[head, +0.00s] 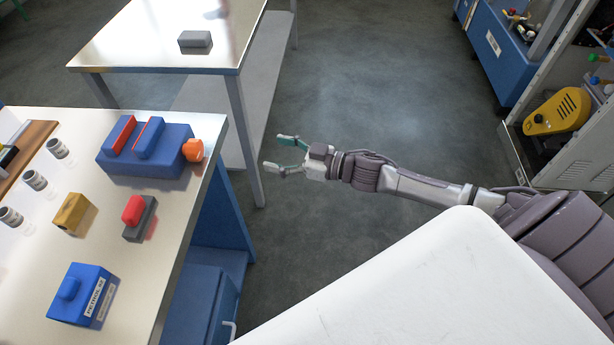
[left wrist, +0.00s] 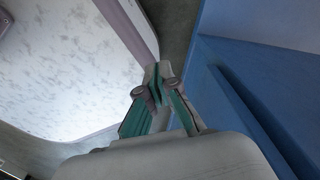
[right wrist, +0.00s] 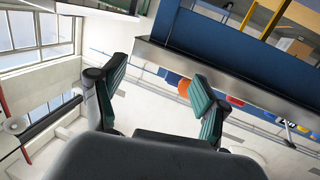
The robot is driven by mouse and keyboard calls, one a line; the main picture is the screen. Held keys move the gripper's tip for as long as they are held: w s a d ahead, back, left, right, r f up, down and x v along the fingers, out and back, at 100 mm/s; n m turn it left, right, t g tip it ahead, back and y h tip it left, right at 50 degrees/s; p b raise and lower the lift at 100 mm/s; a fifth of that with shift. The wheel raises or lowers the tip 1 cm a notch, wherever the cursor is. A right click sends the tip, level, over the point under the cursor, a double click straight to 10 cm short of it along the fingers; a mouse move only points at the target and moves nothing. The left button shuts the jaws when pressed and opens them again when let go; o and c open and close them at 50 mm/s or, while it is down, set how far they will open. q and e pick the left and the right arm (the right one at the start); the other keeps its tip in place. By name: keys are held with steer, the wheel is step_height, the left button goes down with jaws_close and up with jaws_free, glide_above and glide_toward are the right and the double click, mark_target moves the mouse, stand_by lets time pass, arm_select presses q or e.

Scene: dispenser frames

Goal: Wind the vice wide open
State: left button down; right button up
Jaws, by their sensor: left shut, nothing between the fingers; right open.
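The blue vice (head: 150,165) sits near the right edge of the metal-topped bench. It has two upright blue jaws with red faces, with a narrow gap between them. Its orange knob (head: 193,150) sticks out on the right, at the bench edge. My right gripper (head: 272,151) is open and empty, over the floor to the right of the knob and apart from it, fingers towards it. It also shows open in the right wrist view (right wrist: 160,75). My left gripper (left wrist: 158,84) is shut and empty beside a blue panel; the head view does not show it.
On the bench (head: 178,235) are a red-and-grey block (head: 139,220), a yellow block (head: 73,214), a blue box (head: 80,293) and several small jars. Another table (head: 150,45) with a grey block stands behind. The floor (head: 350,90) right of the bench is clear.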

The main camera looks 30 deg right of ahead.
steer(key=d+f+m+h+p, duration=0.2)
steer(key=d+f+h, duration=0.4)
steer(key=f, duration=0.8)
steer(key=shift+s+d+m, duration=0.4)
steer(key=shift+d+m, duration=0.1)
steer(key=shift+m, duration=0.3)
steer(key=shift+f, duration=0.1)
